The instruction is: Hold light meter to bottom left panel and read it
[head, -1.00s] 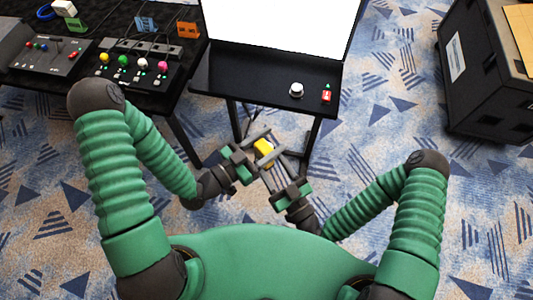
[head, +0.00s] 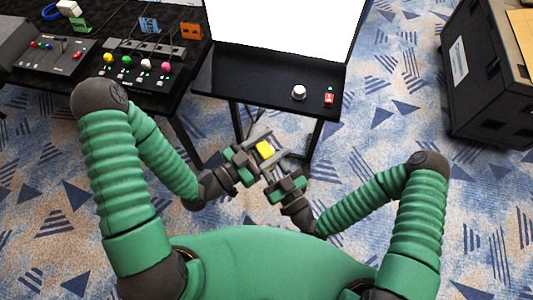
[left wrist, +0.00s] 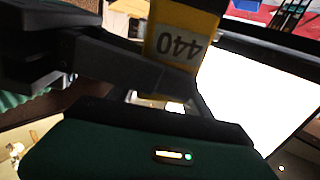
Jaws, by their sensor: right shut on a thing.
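The light meter (head: 265,149) is a small yellow block in front of me, between my two gripper tips. In the left wrist view its yellow face (left wrist: 181,40) shows the number 440 upside down. My right gripper (head: 270,166) is shut on it from the lower right. My left gripper (head: 261,146) is beside it from the left; whether its fingers touch the meter is unclear. Dark fingers cover the meter's lower end in the left wrist view. A bright white screen (head: 285,22) stands ahead at the top, apart from the meter; no separate panels can be told.
A black table (head: 235,75) under the screen bears a white knob (head: 298,92) and a red item (head: 329,98). A darker table at left holds a control box with coloured knobs (head: 137,63). A black case (head: 490,90) stands at right. Patterned carpet between is clear.

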